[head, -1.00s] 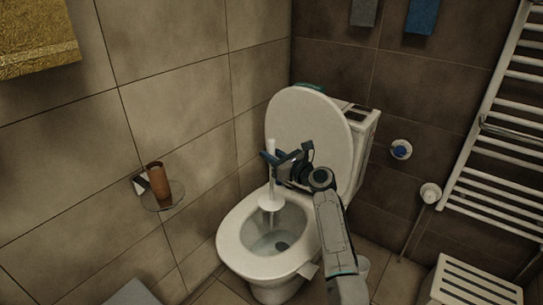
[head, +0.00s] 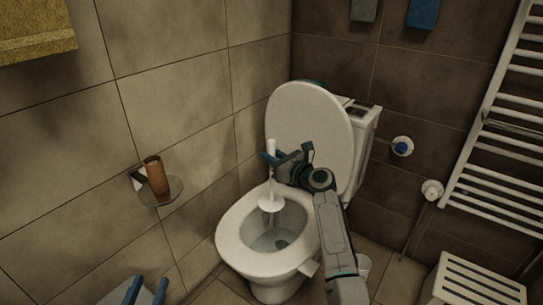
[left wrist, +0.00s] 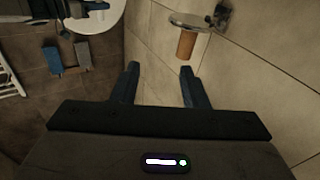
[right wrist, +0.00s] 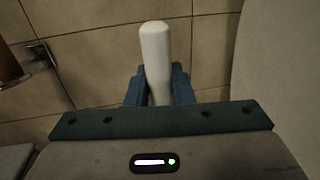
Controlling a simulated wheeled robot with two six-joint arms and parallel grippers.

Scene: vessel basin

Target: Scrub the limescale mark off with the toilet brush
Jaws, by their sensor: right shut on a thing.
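The white toilet brush (head: 271,204) stands upright over the toilet bowl (head: 237,257), its wide disc within the bowl's opening. Its lower end is hard to make out. My right gripper (head: 271,158) is shut on the brush's white handle, which also shows between the fingers in the right wrist view (right wrist: 155,55). A dark patch (head: 281,243) shows low in the bowl; I cannot tell whether it is the limescale mark or the drain. My left gripper (head: 147,287) is open and empty at the lower left; its spread fingers show in the left wrist view (left wrist: 160,88).
The raised toilet lid (head: 308,125) leans back behind the brush. A glass wall shelf (head: 165,194) with a brown cup (head: 155,177) is on the left wall, near my left gripper. A white towel radiator (head: 490,140) and a slatted stool (head: 475,285) are at the right.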

